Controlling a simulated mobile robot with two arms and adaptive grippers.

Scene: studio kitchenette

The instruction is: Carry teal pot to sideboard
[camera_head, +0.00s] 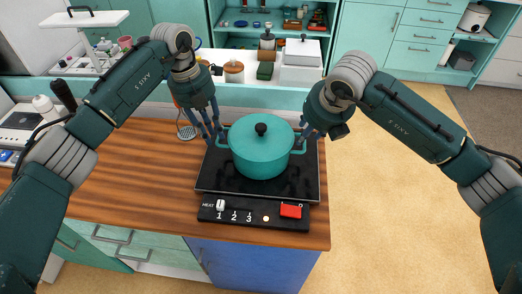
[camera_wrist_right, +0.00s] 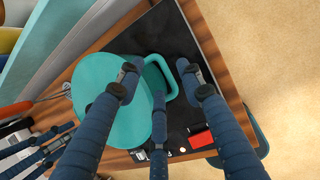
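The teal pot (camera_head: 262,158), with its lid and black knob, stands upright on the black hot plate (camera_head: 213,178) at the counter's right end. My left gripper (camera_head: 214,138) is beside the pot's left handle, its fingers apart; contact cannot be told. My right gripper (camera_head: 310,132) is at the right handle. In the right wrist view, the open fingers of my right gripper (camera_wrist_right: 160,84) spread around the pot's looped handle (camera_wrist_right: 160,72), not closed on it. My left gripper's fingers show at that view's lower left. I cannot tell which furniture is the sideboard.
The hot plate's front panel has a white slider (camera_head: 221,205), a red switch (camera_head: 290,211) and a lit lamp. The wooden counter (camera_head: 130,175) is clear left of the plate. A white box (camera_head: 300,65) and small items stand behind. Open floor (camera_head: 385,210) lies right.

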